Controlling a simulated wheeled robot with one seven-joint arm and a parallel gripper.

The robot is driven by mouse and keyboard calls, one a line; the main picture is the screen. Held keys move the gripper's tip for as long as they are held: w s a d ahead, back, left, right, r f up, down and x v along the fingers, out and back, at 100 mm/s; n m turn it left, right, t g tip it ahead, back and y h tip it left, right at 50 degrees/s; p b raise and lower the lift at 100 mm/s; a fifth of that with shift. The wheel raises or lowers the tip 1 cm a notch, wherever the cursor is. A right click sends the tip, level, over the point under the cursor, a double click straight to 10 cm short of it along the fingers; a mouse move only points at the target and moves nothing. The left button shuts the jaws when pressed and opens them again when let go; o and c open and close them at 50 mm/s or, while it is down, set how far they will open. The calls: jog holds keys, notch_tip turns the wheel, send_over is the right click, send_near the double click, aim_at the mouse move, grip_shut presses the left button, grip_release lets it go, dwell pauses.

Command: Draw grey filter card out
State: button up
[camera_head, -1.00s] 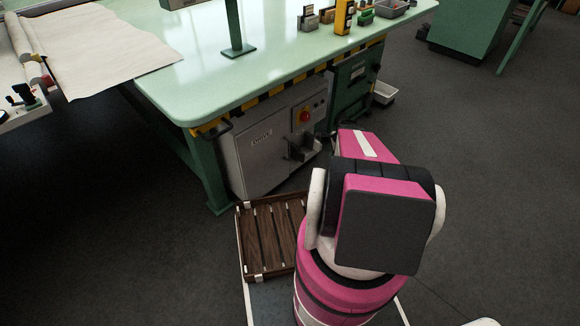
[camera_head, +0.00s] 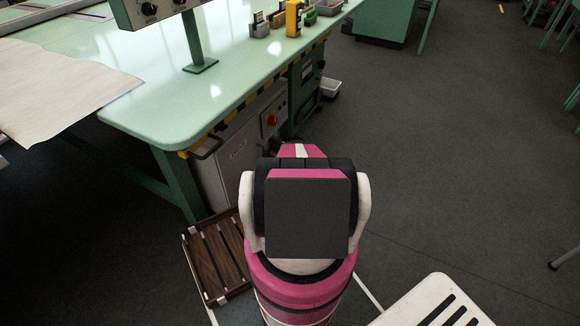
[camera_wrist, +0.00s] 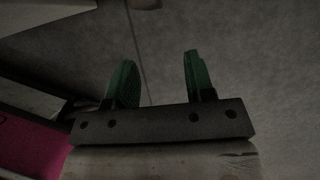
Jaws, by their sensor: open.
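I cannot make out a grey filter card in either view. The grey drive cabinet (camera_head: 236,150) with a red button (camera_head: 271,119) stands under the table, and my arm hides its lower right part. A dark green unit (camera_head: 308,92) stands just beyond it. My gripper (camera_wrist: 158,68) shows in the wrist view, its two green fingers apart with nothing between them, over a dim grey surface. In the head view my arm hides the gripper.
The pale green table (camera_head: 250,62) has a striped edge and carries several small items (camera_head: 293,20). A slatted wooden crate (camera_head: 216,262) is on the floor left of my arm. A white slotted panel (camera_head: 412,303) is at lower right. Open dark floor (camera_head: 440,180) lies to the right.

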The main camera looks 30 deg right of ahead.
jog(key=w+a, duration=0.1)
jog(key=w, duration=0.1)
jog(key=w+a, duration=0.1)
jog(key=w, duration=0.1)
jog(key=w+a, duration=0.1)
jog(key=shift+w+a, duration=0.15)
jog(key=shift+w, duration=0.25)
jog(key=shift+w+a+f, duration=0.15)
jog(key=shift+w+f, duration=0.1)
jog(key=shift+f, duration=0.3)
jog(key=c, duration=0.9)
jog(key=o, duration=0.9)
